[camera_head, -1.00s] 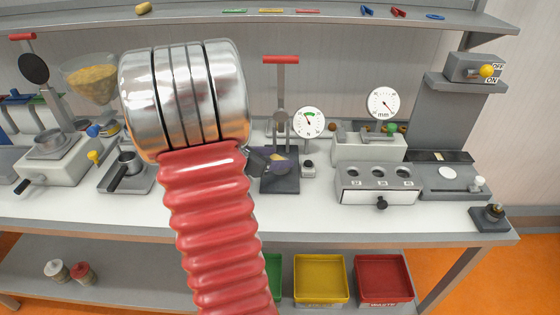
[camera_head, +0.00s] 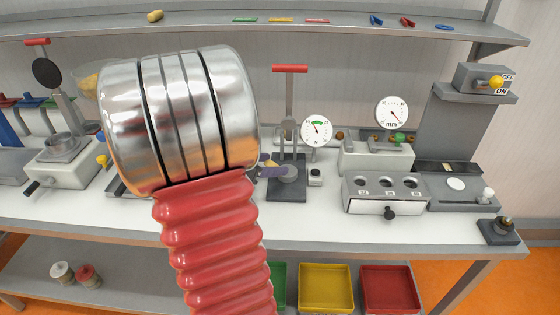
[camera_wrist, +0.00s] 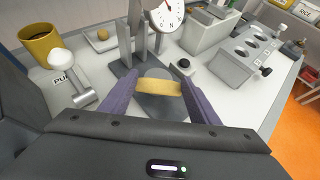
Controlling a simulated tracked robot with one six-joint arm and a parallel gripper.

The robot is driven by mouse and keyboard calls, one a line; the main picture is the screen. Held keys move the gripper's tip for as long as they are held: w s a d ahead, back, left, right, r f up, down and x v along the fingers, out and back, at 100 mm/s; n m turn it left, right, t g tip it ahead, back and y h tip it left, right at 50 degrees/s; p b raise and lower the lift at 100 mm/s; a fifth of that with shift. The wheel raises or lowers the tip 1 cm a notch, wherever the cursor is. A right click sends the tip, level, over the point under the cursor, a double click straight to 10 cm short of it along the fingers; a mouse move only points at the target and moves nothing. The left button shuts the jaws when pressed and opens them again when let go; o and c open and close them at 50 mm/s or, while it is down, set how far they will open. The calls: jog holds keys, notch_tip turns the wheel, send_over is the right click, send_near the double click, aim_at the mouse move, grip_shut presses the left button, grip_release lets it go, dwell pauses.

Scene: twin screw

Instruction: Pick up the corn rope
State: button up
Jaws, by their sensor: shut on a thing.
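The corn rope (camera_wrist: 160,88) is a short, pale yellow roll lying crosswise between the purple fingers of my gripper (camera_wrist: 160,79) in the wrist view. The gripper is shut on it, one finger at each end. Behind and below it is the round grey pad of a press-like stand with a dial. In the head view, my large arm hides most of the gripper (camera_head: 266,169); only a purple finger part shows beside the stand (camera_head: 287,190).
A red-handled lever (camera_head: 290,69) rises from the stand. A block with three round holes (camera_head: 386,190) stands to its right. A yellow cup (camera_wrist: 42,43) and a white-knobbed tool (camera_wrist: 62,63) are left in the wrist view. Yellow (camera_head: 326,287) and red bins sit below the bench.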

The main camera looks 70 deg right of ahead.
jog(key=w+a, duration=0.6)
jog(key=a, duration=0.4)
jog(key=shift+w+a, duration=0.4)
jog(key=w+a+n+t, duration=0.6)
jog(key=w+a, duration=0.1)
jog(key=w, duration=0.6)
jog(key=w+a+n+t, duration=0.5)
jog(key=w+a+t, duration=0.1)
jog(key=w, duration=0.7)
jog(key=w+a+f+n+t+y, duration=0.1)
jog(key=w+a+n+t+y, duration=0.1)
jog(key=a, duration=0.6)
jog(key=w+a+f+n+t+y, duration=0.1)
jog(key=w+a+n+t+y, duration=0.1)
jog(key=a, duration=0.7)
jog(key=w+a+f+n+t+y, duration=0.1)
jog(key=w+a+n, duration=0.3)
jog(key=a, duration=0.5)
jog(key=shift+w+a+f+n+t+y, duration=0.3)
jog(key=shift+n+t+y, duration=0.2)
jog(key=shift+n+y, duration=0.45)
jog(key=shift+s+d, duration=0.1)
jog(key=shift+s, duration=0.1)
